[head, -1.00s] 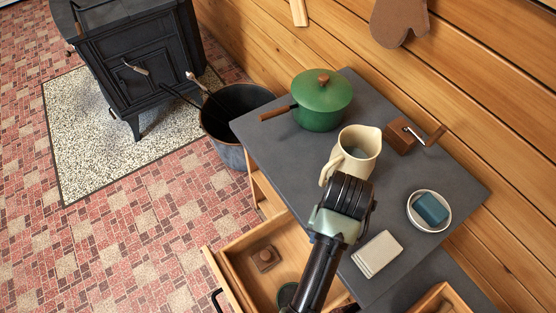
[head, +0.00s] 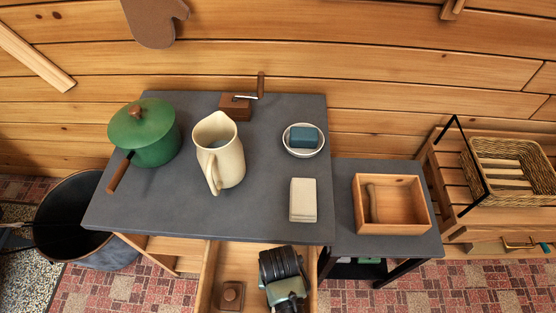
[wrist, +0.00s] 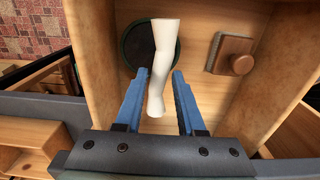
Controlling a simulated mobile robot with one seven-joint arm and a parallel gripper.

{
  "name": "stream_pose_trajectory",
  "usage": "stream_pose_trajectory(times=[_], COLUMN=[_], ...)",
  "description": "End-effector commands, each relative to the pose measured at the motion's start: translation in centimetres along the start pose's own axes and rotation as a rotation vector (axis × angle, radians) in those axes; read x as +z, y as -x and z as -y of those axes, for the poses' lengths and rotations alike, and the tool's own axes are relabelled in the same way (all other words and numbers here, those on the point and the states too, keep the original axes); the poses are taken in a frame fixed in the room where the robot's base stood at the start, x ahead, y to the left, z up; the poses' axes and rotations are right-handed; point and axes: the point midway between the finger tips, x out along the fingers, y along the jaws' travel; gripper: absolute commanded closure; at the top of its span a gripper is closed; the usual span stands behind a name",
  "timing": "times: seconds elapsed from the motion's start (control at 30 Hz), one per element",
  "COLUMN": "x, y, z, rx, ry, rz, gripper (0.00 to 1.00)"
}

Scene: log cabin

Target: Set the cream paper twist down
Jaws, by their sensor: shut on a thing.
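The cream paper twist (wrist: 163,60) is a pale, pinched roll standing out between the two blue fingers in the wrist view. My gripper (wrist: 160,76) is shut on it. The twist is over the open wooden drawer (wrist: 97,60), in front of a dark green round thing (wrist: 137,45) inside it. Whether the twist touches anything below cannot be told. In the head view my gripper (head: 284,268) is at the drawer (head: 208,272) below the counter's front edge; its fingers and the twist are hidden there.
A brown wooden block with a knob (wrist: 232,52) lies in the drawer. The grey counter (head: 150,212) above holds a green pot (head: 145,135), cream pitcher (head: 225,165), hand-cranked brown box (head: 235,106), soap dish (head: 291,151) and cream block (head: 303,200). A wooden box (head: 412,229) stands right.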

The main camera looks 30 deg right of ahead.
Motion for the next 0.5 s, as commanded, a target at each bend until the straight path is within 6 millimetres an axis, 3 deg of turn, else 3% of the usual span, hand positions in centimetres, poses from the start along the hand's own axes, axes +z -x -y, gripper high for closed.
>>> stream_pose_trajectory(times=[0.17,0.5], x=[0.1,0.0], y=[-2.5,-2.7], z=[0.0,0.0], rx=[0.001,0.001], ry=[0.001,0.002], rz=[0.002,0.001], gripper=[1.00,1.00])
